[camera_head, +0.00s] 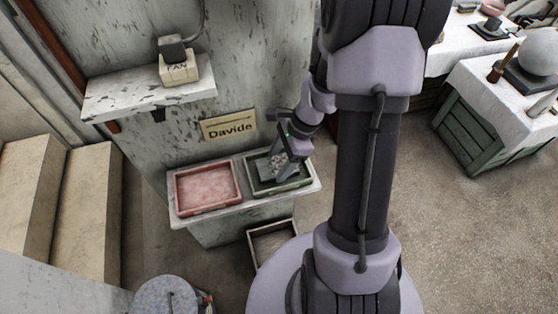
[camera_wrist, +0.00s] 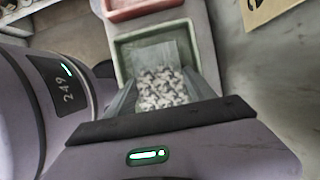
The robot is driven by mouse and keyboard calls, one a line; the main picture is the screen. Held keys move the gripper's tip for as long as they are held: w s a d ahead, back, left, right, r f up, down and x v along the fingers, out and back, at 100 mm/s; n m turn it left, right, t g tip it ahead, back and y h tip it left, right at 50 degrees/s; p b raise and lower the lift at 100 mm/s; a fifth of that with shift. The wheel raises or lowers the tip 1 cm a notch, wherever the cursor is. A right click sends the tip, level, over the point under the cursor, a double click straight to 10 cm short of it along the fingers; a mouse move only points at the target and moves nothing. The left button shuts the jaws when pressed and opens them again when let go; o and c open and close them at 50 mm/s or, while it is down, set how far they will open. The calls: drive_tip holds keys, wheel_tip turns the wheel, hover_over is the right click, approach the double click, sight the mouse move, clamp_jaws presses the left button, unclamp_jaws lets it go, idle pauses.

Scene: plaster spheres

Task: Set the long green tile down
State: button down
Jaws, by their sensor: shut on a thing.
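My gripper (camera_wrist: 163,92) is shut, low over the green tray (camera_wrist: 128,64), which also shows in the head view (camera_head: 303,181). Between its fingers in the wrist view is a mottled white-and-dark surface (camera_wrist: 162,88). A pale grey-green flat piece (camera_wrist: 150,52) shows just beyond it, which I take to be the long green tile. The tile's near end is hidden by the gripper body. I cannot tell whether the tile touches the tray floor. In the head view my gripper (camera_head: 284,168) is over the tray.
A red tray (camera_head: 207,188) stands left of the green one on the same narrow ledge. A shelf (camera_head: 110,99) with a block marked FAN (camera_head: 178,69) is above left. An open box (camera_head: 262,247) is below.

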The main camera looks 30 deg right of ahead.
drive_tip(key=shift+f+b, duration=0.3)
drive_tip(key=shift+f, duration=0.15)
drive_tip(key=shift+c, duration=1.2)
unclamp_jaws()
drive_tip(key=shift+r, duration=0.1)
wheel_tip(320, 180, up, 4)
drive_tip(key=p, duration=0.3)
drive_tip(key=shift+p, duration=0.35)
